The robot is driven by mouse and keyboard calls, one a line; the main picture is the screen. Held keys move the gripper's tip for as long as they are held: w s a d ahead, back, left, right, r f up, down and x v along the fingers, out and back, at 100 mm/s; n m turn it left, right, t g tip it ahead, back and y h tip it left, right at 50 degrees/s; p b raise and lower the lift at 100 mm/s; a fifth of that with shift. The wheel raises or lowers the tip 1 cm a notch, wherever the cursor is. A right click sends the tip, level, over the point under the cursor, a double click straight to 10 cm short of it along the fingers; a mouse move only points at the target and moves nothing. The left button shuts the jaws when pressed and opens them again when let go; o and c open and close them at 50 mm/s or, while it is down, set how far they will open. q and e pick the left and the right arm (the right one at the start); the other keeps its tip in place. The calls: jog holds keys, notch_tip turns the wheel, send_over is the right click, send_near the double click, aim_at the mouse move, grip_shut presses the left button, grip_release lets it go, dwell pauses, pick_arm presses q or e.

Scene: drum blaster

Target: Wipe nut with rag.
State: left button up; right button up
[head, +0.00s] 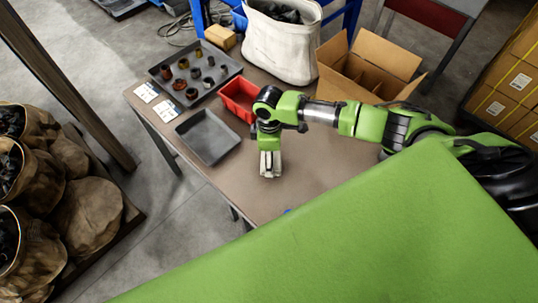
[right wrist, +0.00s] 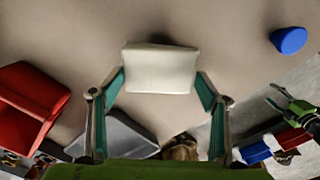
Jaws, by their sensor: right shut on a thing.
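My right gripper (head: 269,152) points down over the brown table, right of the empty grey tray. It is shut on a folded off-white rag (head: 270,168), which is low near the tabletop; I cannot tell if it touches. In the right wrist view the rag (right wrist: 160,68) spans the space between the two fingertips. Several rusty and dark nuts or fittings (head: 182,64) stand in a dark grey tray (head: 222,82) at the table's back left, away from the gripper. I cannot tell which nut is meant. My left gripper is not clearly visible.
An empty grey tray (head: 208,136) and a red bin (head: 238,98) lie beside the gripper. A white bag (head: 280,45) and an open cardboard box (head: 368,68) stand at the back. The table around the gripper is clear.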

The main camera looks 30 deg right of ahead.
jog(key=shift+s+a+r+p, duration=0.1)
jog(key=shift+s+a+p, duration=0.35)
jog(key=shift+s+p, duration=0.4)
jog(key=shift+s+a+p, duration=0.4)
jog(key=shift+s+p, duration=0.3)
jog(key=shift+s, duration=0.15)
jog(key=shift+s+a, duration=0.15)
jog(key=shift+s, duration=0.1)
jog(key=shift+w, duration=0.1)
jog(key=shift+w+d+b, duration=0.25)
jog(key=shift+w+d, duration=0.1)
jog(key=shift+w, duration=0.3)
jog(key=shift+w+d+b, duration=0.2)
jog(key=shift+w+d, duration=0.15)
jog(key=shift+w, duration=0.25)
jog(key=shift+w+d+b, duration=0.25)
jog(key=shift+w+d, duration=0.1)
jog(key=shift+w, duration=0.3)
notch_tip(320, 180, up, 6)
jog(key=p, duration=0.6)
